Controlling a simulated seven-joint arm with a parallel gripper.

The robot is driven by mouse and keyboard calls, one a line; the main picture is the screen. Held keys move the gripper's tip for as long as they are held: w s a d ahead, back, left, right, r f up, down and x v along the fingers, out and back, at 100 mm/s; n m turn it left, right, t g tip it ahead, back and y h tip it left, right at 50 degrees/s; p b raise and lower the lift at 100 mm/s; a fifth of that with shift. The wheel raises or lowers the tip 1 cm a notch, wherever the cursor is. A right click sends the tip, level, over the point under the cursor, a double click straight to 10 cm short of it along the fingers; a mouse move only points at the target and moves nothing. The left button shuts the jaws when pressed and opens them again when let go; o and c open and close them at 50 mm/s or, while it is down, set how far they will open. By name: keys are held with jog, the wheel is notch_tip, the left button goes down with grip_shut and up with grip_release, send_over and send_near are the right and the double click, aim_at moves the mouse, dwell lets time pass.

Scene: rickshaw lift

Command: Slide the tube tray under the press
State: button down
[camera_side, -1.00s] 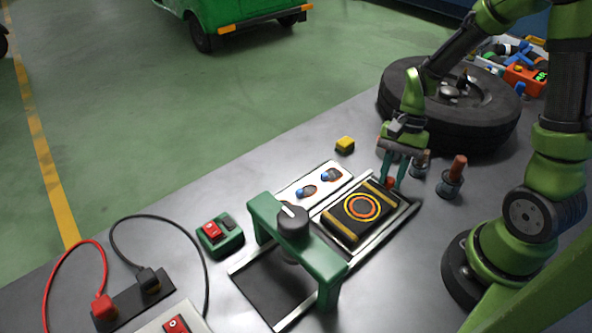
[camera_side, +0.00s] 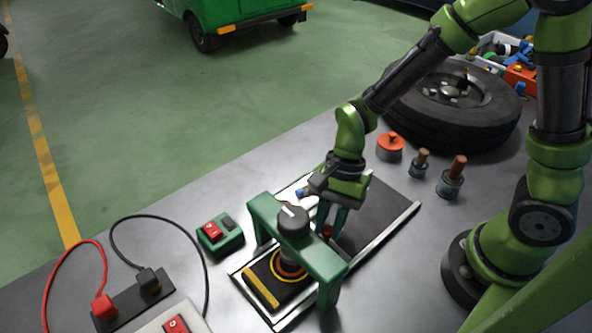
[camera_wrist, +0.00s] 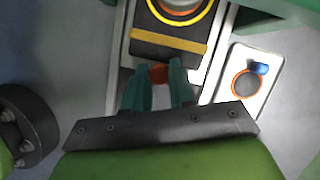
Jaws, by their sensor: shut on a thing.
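The tube tray (camera_side: 264,284) is a flat black block with yellow bars and an orange-yellow ring. It lies in the metal-edged track, under the green press frame (camera_side: 318,256); the beam and dark knob hide part of it in the side view. In the wrist view the tray (camera_wrist: 150,44) is at the top centre, a red knob at its near end. My gripper (camera_side: 331,231) is right behind the press, low over the track, with its teal fingers shut on the red knob. The gripper also shows in the wrist view (camera_wrist: 159,76).
The track's right end (camera_side: 378,205) is bare. A green switch box (camera_side: 220,235) is left of the press. Several small pots and a tyre (camera_side: 450,105) stand behind and right.

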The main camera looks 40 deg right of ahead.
jog(key=shift+a, duration=0.35)
jog(key=c, duration=1.2)
grip_release()
jog(key=shift+d, duration=0.1)
jog(key=v, duration=1.7)
jog(key=shift+f, duration=0.1)
jog(key=s+d+r+n+t, duration=0.1)
jog(key=d+n+t, duration=0.1)
jog(key=n+t, duration=0.1)
jog(key=s+d+r+n+t+h, duration=0.1)
jog(key=s+d+r+n+t, duration=0.1)
jog(key=d+n+t, duration=0.1)
jog(key=s+d+r+n+t+h, duration=0.1)
jog(key=s+d+n+t, duration=0.1)
jog(key=d+n+t, duration=0.1)
jog(key=shift+s+d+r+n, duration=0.1)
jog(key=shift+d+r+n, duration=0.1)
jog(key=shift+r+n, duration=0.15)
